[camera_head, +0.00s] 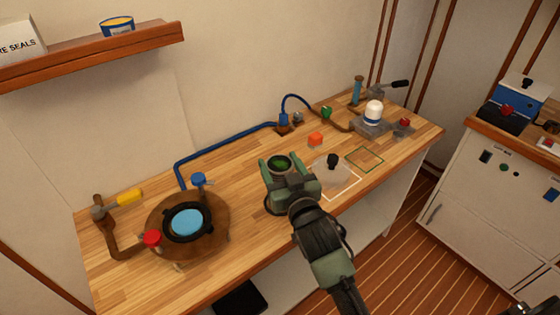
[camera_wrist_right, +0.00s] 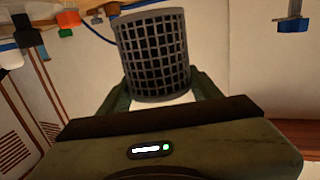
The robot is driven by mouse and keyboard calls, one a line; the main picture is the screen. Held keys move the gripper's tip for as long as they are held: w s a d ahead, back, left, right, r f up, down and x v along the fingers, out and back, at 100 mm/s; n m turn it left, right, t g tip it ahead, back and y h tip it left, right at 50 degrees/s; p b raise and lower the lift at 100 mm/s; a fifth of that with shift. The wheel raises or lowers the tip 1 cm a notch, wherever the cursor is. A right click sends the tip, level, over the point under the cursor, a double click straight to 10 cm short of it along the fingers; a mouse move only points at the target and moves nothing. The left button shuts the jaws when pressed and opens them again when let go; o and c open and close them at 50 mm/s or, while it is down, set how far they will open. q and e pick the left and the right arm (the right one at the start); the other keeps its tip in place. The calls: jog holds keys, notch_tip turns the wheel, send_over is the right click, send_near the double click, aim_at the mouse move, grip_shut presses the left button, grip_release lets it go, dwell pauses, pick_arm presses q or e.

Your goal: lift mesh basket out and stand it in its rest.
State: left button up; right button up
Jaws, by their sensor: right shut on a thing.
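The dark grey mesh basket (camera_wrist_right: 155,55) is between the fingers of my right gripper (camera_head: 285,174), which is shut on it. In the head view the basket (camera_head: 280,163) shows as a round rim with green inside, above the middle of the bench. A dark curved edge (camera_head: 271,207) shows below the gripper; I cannot tell whether it is the rest. The round brown strainer housing (camera_head: 215,243) stands open at the left, with a black ring and light blue inside. The clear lid with a black knob (camera_head: 332,161) lies in a white outline. My left gripper is not in view.
A red knob (camera_head: 152,238) and blue valve handle (camera_head: 198,179) stand by the housing. An orange object (camera_head: 315,139), green outline (camera_head: 364,159) and white-topped pump (camera_head: 374,111) are right. A blue pipe (camera_head: 225,144) runs along the back.

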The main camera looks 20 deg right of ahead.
aim_at(280, 180)
jog(key=shift+d+f, duration=0.1)
jog(key=shift+f, duration=0.05)
jog(key=shift+f+b, duration=0.35)
jog(key=shift+f, duration=0.35)
jog(key=shift+f+b, duration=1.35)
jog(key=shift+f, duration=0.65)
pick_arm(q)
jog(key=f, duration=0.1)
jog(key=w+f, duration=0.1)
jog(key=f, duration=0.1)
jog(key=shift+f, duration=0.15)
pick_arm(e)
jog(key=shift+f, duration=0.1)
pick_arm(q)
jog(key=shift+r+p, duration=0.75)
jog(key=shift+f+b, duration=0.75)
pick_arm(e)
jog(key=shift+f, duration=1.05)
jog(key=o, duration=1.5)
